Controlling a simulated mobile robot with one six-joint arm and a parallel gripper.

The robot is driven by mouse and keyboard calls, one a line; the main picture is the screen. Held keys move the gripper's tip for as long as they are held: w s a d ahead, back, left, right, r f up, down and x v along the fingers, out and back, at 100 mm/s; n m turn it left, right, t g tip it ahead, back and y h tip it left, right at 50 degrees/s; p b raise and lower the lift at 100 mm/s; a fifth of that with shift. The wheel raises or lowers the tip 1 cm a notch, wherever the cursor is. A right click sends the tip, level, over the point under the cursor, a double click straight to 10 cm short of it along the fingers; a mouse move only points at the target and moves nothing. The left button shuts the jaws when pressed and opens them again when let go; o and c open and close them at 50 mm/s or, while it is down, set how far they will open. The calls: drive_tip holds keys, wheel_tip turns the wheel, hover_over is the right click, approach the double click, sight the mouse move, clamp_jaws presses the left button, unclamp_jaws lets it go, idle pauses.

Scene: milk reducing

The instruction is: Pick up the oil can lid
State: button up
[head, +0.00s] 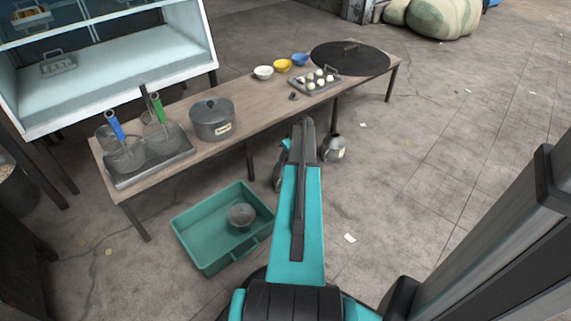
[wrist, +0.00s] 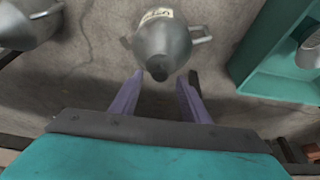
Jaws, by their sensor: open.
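A grey metal can (wrist: 165,40) with a pale label and a side handle stands on the floor in the wrist view. A small dark cap (wrist: 157,74), seemingly the oil can lid, is at its near end. My gripper (wrist: 159,78) is open, with one purple-grey finger on each side of the cap. I cannot tell whether either finger touches it. A second metal can (wrist: 30,22) is at the upper left. In the head view one can (head: 334,148) shows beside my arm. Another can is mostly hidden behind my arm, as is my gripper.
A long wooden table (head: 262,103) carries a lidded pot (head: 212,119), fryer baskets, small bowls and a black griddle (head: 350,60). Floor to the right is mostly clear.

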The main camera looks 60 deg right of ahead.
drive_tip(key=shift+x, duration=0.85)
clamp_jaws()
